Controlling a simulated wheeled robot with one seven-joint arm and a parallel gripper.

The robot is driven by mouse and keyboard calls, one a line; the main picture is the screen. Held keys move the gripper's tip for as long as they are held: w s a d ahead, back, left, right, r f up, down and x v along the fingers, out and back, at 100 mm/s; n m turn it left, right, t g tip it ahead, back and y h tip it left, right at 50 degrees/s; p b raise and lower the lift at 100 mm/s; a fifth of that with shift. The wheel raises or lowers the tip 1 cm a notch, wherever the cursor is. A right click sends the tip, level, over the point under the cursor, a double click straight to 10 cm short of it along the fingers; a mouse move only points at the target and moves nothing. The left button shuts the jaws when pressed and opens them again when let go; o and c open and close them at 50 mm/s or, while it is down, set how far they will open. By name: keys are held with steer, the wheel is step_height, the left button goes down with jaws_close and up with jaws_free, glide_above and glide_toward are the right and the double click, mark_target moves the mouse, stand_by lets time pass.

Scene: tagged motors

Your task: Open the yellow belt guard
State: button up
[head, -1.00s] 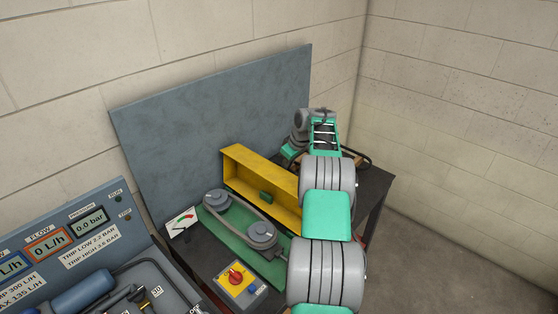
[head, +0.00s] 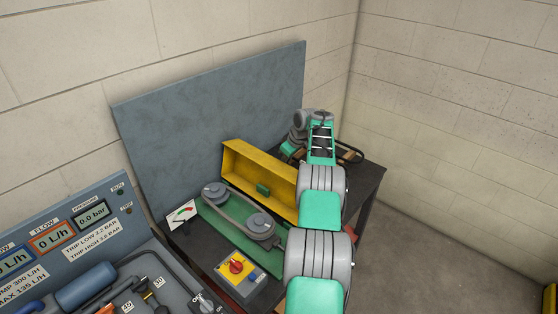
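The yellow belt guard (head: 255,168) stands tilted up behind the belt drive, its hollow inner side facing forward. A small green piece (head: 263,190) sits on its lower edge. The belt (head: 238,210) and its two grey pulleys (head: 259,224) lie exposed on a green base (head: 215,222). My arm reaches from the bottom across the guard's right end and hides that end. The far part of my arm is beyond the guard at the back right; my gripper's fingers cannot be made out.
A grey panel (head: 215,120) rises behind. A pump console (head: 75,235) fills the lower left. Bare floor (head: 430,240) lies to the right.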

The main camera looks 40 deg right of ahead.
steer(key=o, duration=0.4)
steer(key=d, duration=0.1)
steer(key=d+f, duration=0.1)
steer(key=d, duration=0.1)
steer(key=shift+s+d+f, duration=0.15)
steer(key=shift+s+f, duration=0.15)
steer(key=shift+w+a+r, duration=0.15)
steer(key=shift+a+r, duration=0.2)
steer(key=shift+a, duration=0.2)
steer(key=shift+c, duration=0.2)
steer(key=shift+w+d, duration=0.1)
steer(key=shift+w+r, duration=0.15)
steer(key=b+v, duration=0.1)
steer(key=v, duration=0.6)
steer(key=shift+a+r+b, duration=0.25)
steer(key=shift+b, duration=0.1)
